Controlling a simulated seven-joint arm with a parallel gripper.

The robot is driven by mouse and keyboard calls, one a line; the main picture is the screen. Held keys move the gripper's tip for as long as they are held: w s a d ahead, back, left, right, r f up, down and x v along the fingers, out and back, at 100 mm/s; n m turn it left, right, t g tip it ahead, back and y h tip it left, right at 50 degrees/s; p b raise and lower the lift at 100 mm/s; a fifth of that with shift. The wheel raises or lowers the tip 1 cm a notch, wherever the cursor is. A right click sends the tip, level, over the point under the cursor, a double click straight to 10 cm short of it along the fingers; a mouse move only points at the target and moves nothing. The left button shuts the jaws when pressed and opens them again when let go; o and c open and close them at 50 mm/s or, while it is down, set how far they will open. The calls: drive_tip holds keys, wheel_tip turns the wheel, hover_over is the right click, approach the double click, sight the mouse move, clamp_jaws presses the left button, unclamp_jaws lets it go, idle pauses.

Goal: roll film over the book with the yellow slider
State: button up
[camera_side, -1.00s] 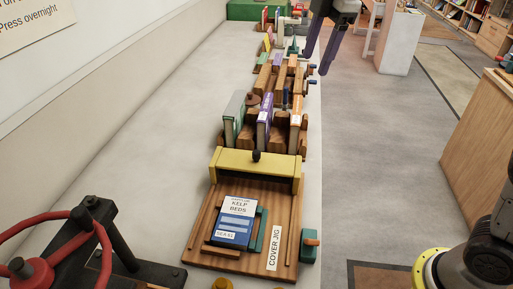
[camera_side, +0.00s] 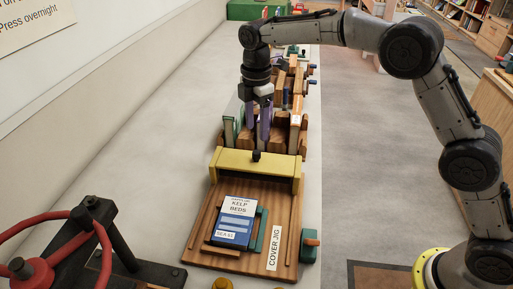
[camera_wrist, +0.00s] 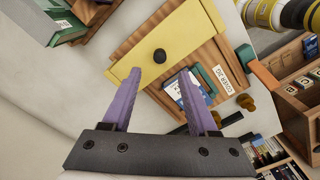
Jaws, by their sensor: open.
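The yellow slider (camera_side: 240,163) spans the far end of the wooden cover jig (camera_side: 200,240), with a black knob (camera_side: 256,156) on top. The blue and white book (camera_side: 234,220), titled Kelp Beds, lies in the jig in front of the slider, beside a green block. My gripper (camera_side: 257,138) hangs fingers down just behind the slider in the side view. In the wrist view its purple fingers (camera_wrist: 167,95) are spread apart with nothing between them. The knob (camera_wrist: 159,55) shows ahead of the fingertips there, and the book (camera_wrist: 184,92) is partly hidden by one finger.
A black press with a red wheel (camera_side: 35,270) is at the near left. The bench left of the jig is clear.

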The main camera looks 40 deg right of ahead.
sight(257, 152)
wheel_tip(257, 152, down, 8)
drive_tip(key=shift+r, duration=0.1)
idle(0.4)
clamp_jaws()
idle(1.2)
